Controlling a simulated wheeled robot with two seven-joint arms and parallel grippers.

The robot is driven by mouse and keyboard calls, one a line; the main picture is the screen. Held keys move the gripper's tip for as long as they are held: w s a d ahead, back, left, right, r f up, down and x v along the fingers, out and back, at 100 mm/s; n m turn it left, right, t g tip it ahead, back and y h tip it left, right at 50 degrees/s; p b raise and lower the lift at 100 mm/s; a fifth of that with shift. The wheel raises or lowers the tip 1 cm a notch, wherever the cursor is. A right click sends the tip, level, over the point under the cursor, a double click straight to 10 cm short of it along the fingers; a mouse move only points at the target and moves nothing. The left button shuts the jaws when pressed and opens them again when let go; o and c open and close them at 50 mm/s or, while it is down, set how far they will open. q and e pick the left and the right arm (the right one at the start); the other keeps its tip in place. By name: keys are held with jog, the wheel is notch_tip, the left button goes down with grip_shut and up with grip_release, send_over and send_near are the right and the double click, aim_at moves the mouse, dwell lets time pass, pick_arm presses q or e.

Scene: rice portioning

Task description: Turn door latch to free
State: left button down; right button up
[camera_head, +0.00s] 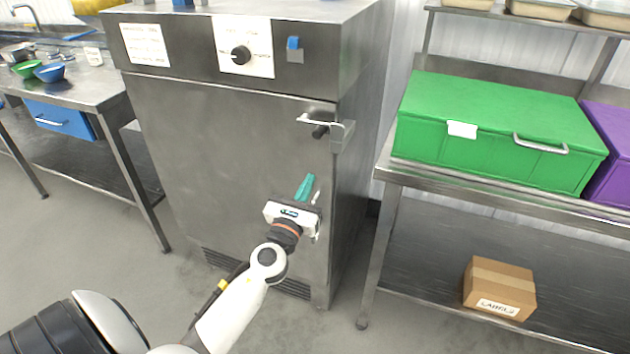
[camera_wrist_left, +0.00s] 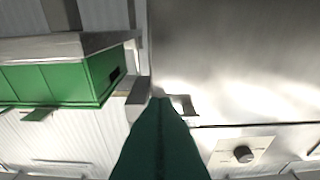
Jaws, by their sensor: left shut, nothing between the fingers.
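The door latch (camera_head: 317,121) is a metal handle with a dark knob, high on the right edge of the grey steel cabinet door (camera_head: 220,150). A catch bracket (camera_head: 342,134) sits beside it at the cabinet's corner. My left gripper (camera_head: 309,179) is below the latch in front of the door, apart from it, with its teal fingers shut and empty. In the left wrist view the shut fingers (camera_wrist_left: 160,103) point up the picture, and the latch (camera_wrist_left: 183,104) shows just right of their tips, partly hidden. My right gripper is not in view.
A panel with a black dial (camera_head: 240,55) is above the door. A steel rack (camera_head: 400,175) stands to the right, holding a green crate (camera_head: 480,120), a purple crate (camera_head: 612,140) and a cardboard box (camera_head: 498,285) below. A steel table with bowls (camera_head: 50,72) stands at left.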

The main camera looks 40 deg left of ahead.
aim_at(317, 131)
pick_arm(q)
jog(key=w+r+p, duration=0.1)
jog(key=w+r, duration=0.1)
jog(key=w+a+r+p, duration=0.1)
jog(key=w+p, duration=0.1)
jog(key=w+r+p, duration=0.1)
jog(key=w+r, duration=0.1)
jog(key=w, duration=0.1)
jog(key=shift+w+a+r, duration=0.1)
jog(key=shift+a+r, duration=0.2)
jog(key=shift+r, duration=0.05)
